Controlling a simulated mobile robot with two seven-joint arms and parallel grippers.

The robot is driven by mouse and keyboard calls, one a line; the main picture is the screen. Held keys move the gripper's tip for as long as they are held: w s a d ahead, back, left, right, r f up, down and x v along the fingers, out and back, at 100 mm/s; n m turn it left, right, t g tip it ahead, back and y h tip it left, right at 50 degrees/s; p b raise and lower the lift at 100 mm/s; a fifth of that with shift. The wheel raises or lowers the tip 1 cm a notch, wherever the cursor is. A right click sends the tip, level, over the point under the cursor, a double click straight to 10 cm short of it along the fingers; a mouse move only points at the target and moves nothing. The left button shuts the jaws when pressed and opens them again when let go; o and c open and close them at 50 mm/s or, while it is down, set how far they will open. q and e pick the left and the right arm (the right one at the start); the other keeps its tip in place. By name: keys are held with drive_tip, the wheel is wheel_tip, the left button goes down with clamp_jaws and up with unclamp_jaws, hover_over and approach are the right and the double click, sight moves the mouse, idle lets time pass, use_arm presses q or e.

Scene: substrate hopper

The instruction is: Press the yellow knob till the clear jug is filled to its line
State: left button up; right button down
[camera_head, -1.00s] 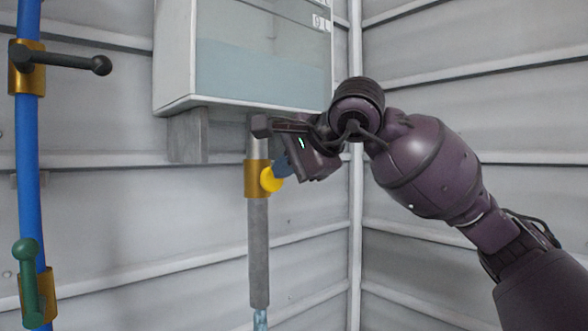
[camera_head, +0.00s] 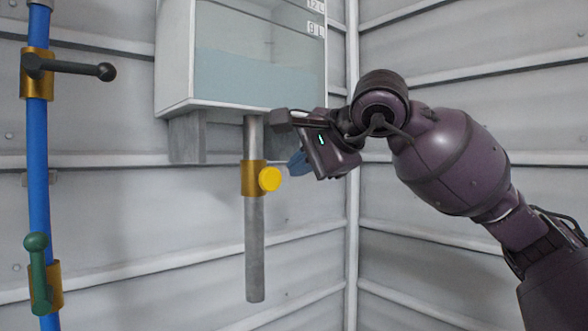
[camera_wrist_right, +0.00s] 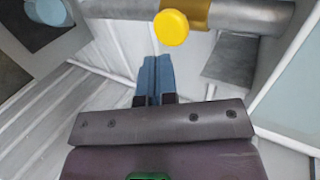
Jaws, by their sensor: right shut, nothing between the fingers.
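The round yellow knob (camera_head: 269,179) sits on a brass collar (camera_head: 250,178) around the grey outlet pipe (camera_head: 255,232). It also shows in the wrist view (camera_wrist_right: 172,27). My right gripper (camera_head: 298,163) is to the right of the knob and a little above it, apart from it. Its blue fingers, also in the wrist view (camera_wrist_right: 154,76), are shut with nothing between them. No water comes from the pipe's lower end. The clear jug is not in the head view; a round rim with blue inside (camera_wrist_right: 42,12) in the wrist view may be it, but its line cannot be made out. My left gripper is out of view.
A tank (camera_head: 175,62) with a clear front and bluish water hangs above the pipe. A blue pipe (camera_head: 38,185) at the left carries a black lever (camera_head: 70,68) and a green lever (camera_head: 38,270). Pale ribbed walls stand behind. The space around the outlet pipe is clear.

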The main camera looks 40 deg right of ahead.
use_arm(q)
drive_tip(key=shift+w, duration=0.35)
use_arm(e)
drive_tip(key=v, duration=0.8)
drive_tip(key=shift+r, duration=0.25)
drive_tip(key=shift+s, duration=0.15)
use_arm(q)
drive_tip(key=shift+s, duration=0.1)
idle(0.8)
